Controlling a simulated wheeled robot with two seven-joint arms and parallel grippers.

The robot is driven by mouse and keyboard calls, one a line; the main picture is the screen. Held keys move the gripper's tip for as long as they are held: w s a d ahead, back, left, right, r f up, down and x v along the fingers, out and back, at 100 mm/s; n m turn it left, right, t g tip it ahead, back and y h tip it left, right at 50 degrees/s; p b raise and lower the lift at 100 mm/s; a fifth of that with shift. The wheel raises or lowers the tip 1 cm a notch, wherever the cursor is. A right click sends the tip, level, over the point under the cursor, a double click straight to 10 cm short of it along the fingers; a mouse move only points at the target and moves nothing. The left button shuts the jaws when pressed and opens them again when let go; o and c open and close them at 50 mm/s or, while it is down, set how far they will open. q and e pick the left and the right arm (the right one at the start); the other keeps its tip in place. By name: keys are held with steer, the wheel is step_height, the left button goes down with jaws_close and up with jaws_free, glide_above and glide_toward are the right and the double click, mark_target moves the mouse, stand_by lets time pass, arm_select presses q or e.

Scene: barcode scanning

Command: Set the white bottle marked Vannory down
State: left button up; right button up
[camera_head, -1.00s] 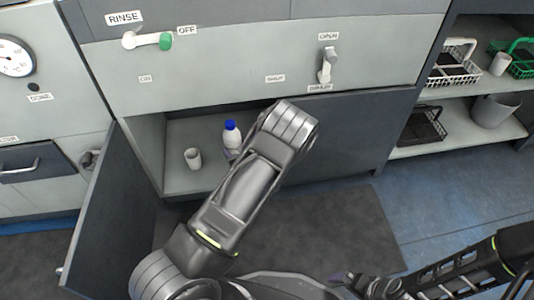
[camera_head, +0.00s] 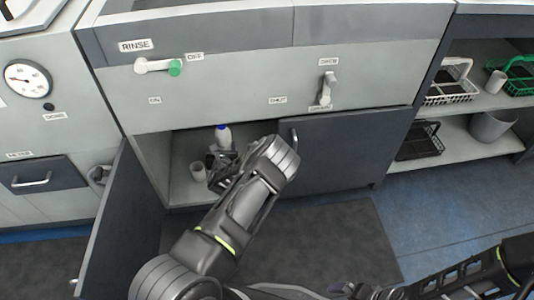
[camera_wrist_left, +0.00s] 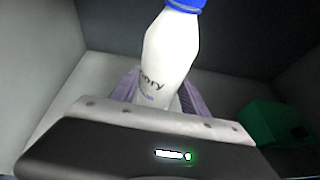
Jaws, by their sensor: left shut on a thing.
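The white bottle (camera_head: 223,139) with a blue cap is inside the open lower cabinet. In the left wrist view the bottle (camera_wrist_left: 170,52) shows dark lettering ending in "ory". My left gripper (camera_head: 222,163) reaches into the cabinet and is shut on the bottle's lower part, with purplish finger pads on both sides of it. The bottle's base is hidden, so I cannot tell whether it touches the cabinet floor. Part of my right arm shows at the bottom right, with its gripper end (camera_head: 376,291) cut off by the frame edge.
A small light cup (camera_head: 198,172) stands left of the bottle on the cabinet floor. The open cabinet door (camera_head: 112,225) is at the left. A green object (camera_wrist_left: 272,122) is right of the bottle in the wrist view. Shelves at right hold baskets (camera_head: 447,92) and a grey bin (camera_head: 490,127).

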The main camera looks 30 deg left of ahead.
arm_select(q)
steer(key=shift+w+d+f, duration=0.1)
steer(key=shift+w+d, duration=0.05)
steer(key=shift+d, duration=0.05)
steer(key=shift+f, duration=0.1)
step_height(320, 180, down, 5)
steer(key=b, duration=0.4)
steer(key=shift+f, duration=0.2)
steer(key=shift+f+b, duration=0.4)
steer(key=shift+r, duration=0.1)
steer(key=shift+f+b, duration=1.2)
steer(key=shift+f, duration=0.7)
